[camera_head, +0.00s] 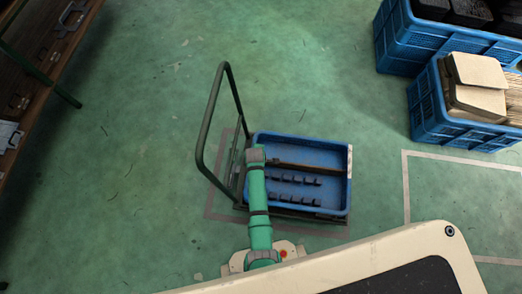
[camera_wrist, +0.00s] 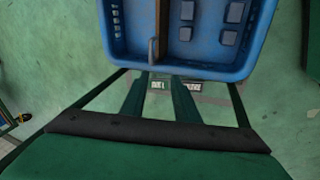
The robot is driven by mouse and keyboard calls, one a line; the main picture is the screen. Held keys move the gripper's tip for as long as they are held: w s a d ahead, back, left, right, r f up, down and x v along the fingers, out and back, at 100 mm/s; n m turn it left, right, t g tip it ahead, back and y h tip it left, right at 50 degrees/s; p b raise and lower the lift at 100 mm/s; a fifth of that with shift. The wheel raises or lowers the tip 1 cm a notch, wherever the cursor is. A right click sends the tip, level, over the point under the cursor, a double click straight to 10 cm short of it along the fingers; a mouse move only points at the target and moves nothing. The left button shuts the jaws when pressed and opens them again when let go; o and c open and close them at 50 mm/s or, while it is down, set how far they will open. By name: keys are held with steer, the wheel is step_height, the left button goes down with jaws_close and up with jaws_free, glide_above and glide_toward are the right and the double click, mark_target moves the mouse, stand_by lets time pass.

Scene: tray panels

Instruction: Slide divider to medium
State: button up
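A blue tray (camera_head: 349,185) sits on a cart. A brown divider (camera_head: 305,168) runs across it in the head view, towards the tray's far side. In the wrist view the blue tray (camera_wrist: 262,30) fills the top, and the brown divider (camera_wrist: 171,22) stands in it between rows of small blocks. A small grey upright piece (camera_wrist: 152,50) is at the divider's near end. My gripper (camera_wrist: 160,82) is just outside the tray's near wall in the wrist view, its two dark green fingers apart with nothing between them. In the head view my arm hides the tray's left end and the fingertips.
The cart's tall dark green handle (camera_head: 208,122) rises at the tray's left. Two rows of dark blocks (camera_head: 293,180) stand inside the tray. Blue crates (camera_head: 428,122) stand at the upper right, and a shelf (camera_head: 45,70) is at the upper left. Green floor around the cart is clear.

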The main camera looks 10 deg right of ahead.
steer(key=w+d+f, duration=0.1)
steer(key=w+f, duration=0.1)
steer(key=f, duration=0.3)
steer(key=w+d+f+n+g, duration=0.1)
steer(key=w+d+f, duration=0.1)
steer(key=f, duration=0.3)
steer(key=shift+w+d, duration=0.25)
steer(key=shift+w, duration=0.1)
stand_by(0.3)
jaws_close()
